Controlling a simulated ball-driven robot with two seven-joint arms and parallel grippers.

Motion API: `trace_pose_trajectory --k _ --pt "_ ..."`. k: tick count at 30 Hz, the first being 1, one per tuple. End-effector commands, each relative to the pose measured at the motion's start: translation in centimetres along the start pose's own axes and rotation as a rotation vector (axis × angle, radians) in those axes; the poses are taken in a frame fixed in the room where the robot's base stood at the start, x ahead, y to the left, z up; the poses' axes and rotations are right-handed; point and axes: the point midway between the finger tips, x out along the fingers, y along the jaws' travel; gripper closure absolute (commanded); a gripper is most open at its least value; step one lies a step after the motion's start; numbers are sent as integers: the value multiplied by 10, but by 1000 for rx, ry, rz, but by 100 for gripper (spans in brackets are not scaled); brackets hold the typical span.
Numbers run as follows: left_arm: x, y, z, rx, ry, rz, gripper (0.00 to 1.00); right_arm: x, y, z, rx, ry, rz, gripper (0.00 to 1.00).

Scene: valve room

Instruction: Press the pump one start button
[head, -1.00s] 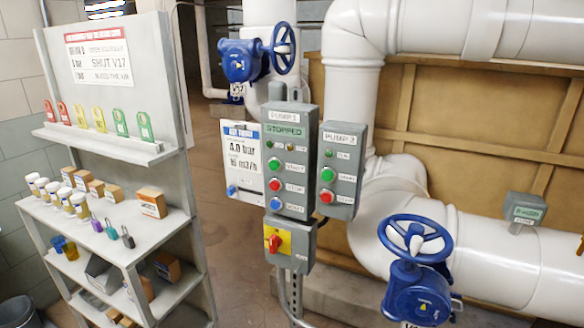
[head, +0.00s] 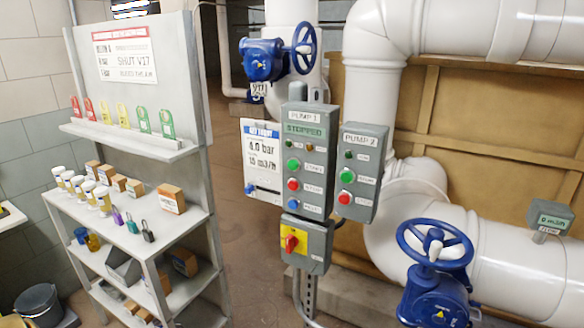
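The grey pump 1 control box (head: 307,160) stands on a post near the middle of the head view. Its display (head: 306,131) reads STOPPED. Below two small lamps are a green start button (head: 293,164), a red button (head: 293,184) and a blue button (head: 292,204), each with a label on its right. A red rotary switch on a yellow plate (head: 292,240) is on a separate box below. The pump 2 box (head: 360,172) hangs to the right, with its own green and red buttons. Neither of my grippers is in view.
A grey shelf unit (head: 128,227) with tags, jars, boxes and padlocks stands at left. A blue handwheel valve (head: 436,262) is at front right, another (head: 275,55) behind the box. White pipes (head: 500,255) fill the right. Floor between shelf and post looks clear.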

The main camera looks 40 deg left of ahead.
Motion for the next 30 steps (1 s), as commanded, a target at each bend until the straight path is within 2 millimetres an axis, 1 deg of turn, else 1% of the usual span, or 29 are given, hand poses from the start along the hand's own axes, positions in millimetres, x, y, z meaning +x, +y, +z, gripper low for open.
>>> trace_pose_trajectory --k 1,3,30 --pt "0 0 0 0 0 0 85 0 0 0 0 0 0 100" --pt "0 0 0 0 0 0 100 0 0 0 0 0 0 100" --pt "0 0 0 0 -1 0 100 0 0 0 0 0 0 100"
